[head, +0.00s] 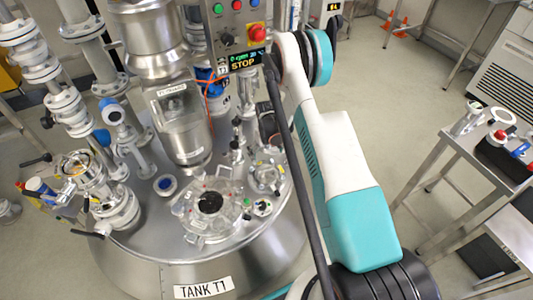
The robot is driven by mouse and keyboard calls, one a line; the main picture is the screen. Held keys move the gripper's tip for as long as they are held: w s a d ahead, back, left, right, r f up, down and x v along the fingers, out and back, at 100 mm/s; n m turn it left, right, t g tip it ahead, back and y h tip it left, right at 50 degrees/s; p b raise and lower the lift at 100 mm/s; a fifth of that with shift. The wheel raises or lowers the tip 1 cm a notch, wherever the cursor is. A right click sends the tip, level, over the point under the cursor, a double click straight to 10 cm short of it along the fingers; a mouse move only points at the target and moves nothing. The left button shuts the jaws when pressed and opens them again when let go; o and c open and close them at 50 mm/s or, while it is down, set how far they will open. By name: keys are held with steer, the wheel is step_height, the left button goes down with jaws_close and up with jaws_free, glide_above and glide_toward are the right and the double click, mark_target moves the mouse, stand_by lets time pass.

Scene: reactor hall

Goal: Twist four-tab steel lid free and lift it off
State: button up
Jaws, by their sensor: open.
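A round steel fitting (228,222) with tabs around its rim and a dark round centre sits on the top of the tank (150,240) marked TANK T1. It looks like the four-tab lid, but at this size I cannot count its tabs or tell whether it is seated or loose. My white and teal arm rises on the right of the tank and bends at the top, beside the control box. My gripper is not clearly visible in the head view, and nothing is seen touching the fitting.
A control box (236,25) showing STOP and a sight-glass column (183,125) stand behind the fitting. Pipes and valves (118,205) crowd the tank's left. A smaller clamped port (268,175) is close on the right. A steel table (450,145) holds several items; open floor lies between.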

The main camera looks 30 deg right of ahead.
mark_target(266, 170)
step_height(266, 170, down, 14)
steer(key=b, duration=0.4)
steer(key=shift+r+b, duration=0.2)
steer(key=shift+b, duration=0.15)
steer(key=c, duration=1.3)
steer(key=m, duration=0.4)
steer(key=shift+s+m, duration=0.1)
steer(key=shift+m, duration=0.3)
steer(key=shift+o, duration=0.4)
steer(key=shift+a, duration=0.1)
steer(key=shift+r+p, duration=1.2)
steer(key=shift+r, duration=2.6)
steer(key=shift+c, duration=0.9)
